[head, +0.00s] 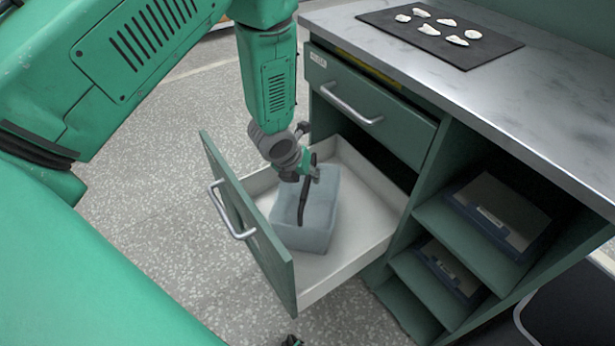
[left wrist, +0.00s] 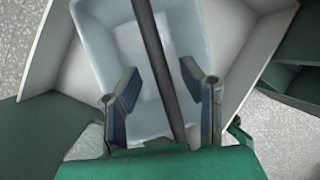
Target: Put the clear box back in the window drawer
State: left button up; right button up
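The clear box (head: 318,234) sits upright on the white floor of the open lower drawer (head: 341,277), whose green front has a bar handle. My left gripper (head: 303,205) reaches down over the box, its dark fingertip inside the box outline. In the left wrist view the box (left wrist: 105,45) lies beneath my left gripper (left wrist: 162,85). Its two fingers stand apart. A dark bar runs between them across the box; I cannot tell what it is. A small dark tip (head: 292,341) at the bottom edge may be my right gripper, mostly cut off.
A closed drawer (head: 370,112) with a handle is above the open one. Shelves to the right hold blue-edged trays (head: 446,268). The marble top (head: 420,70) carries a dark mat (head: 480,50) with several white pieces. Speckled floor (head: 150,215) is clear at left.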

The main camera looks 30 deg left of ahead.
pick_arm(q)
jog(key=p+v, duration=0.3)
jog(key=v, duration=0.7)
jog(key=shift+r, duration=0.25)
jog(key=shift+d+r, duration=0.1)
jog(key=shift+d, duration=0.2)
